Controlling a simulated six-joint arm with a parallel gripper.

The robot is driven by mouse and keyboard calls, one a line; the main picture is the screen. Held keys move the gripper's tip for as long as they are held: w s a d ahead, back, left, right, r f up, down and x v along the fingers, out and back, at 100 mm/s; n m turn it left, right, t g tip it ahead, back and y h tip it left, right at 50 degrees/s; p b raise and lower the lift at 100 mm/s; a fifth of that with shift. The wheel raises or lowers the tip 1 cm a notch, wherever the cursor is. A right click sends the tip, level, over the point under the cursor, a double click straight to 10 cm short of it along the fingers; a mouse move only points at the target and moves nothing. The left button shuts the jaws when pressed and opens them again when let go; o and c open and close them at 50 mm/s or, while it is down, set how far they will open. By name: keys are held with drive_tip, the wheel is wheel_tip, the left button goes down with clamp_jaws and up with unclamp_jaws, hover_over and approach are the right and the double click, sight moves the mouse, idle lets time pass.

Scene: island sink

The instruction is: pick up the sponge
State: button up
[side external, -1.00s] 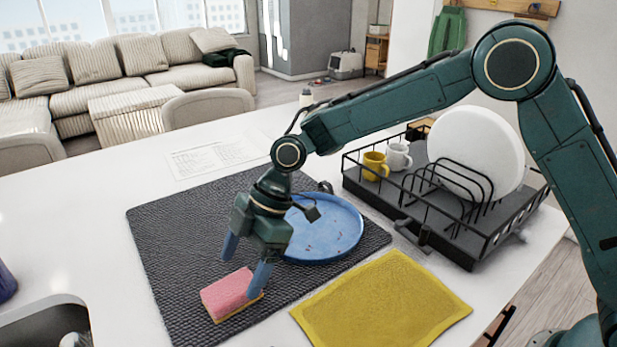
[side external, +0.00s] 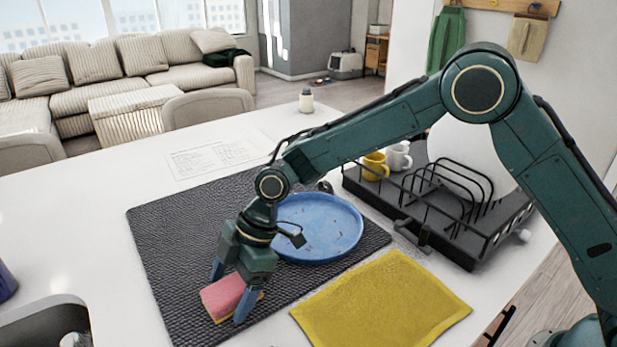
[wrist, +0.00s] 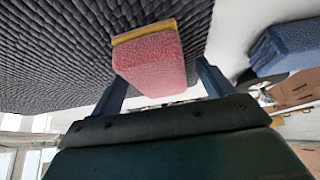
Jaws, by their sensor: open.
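The sponge (side external: 224,296) is pink with a yellow layer underneath. It lies on the dark textured mat (side external: 165,240) near the mat's front left edge. My gripper (side external: 229,293) is low over the mat, with its two blue fingers on either side of the sponge. In the wrist view the sponge (wrist: 152,62) sits between the open fingers (wrist: 160,88), with a gap on each side. Whether a finger touches it cannot be told.
A blue plate (side external: 318,228) lies on the mat behind my gripper. A yellow cloth (side external: 382,300) is to the right. A black dish rack (side external: 440,210) with mugs stands farther right. White counter is clear at left.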

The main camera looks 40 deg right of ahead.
sight(231, 287)
drive_tip(key=c, duration=1.1)
drive_tip(key=shift+r, duration=0.2)
wheel_tip(231, 287, up, 20)
drive_tip(key=shift+f, duration=0.15)
idle(0.6)
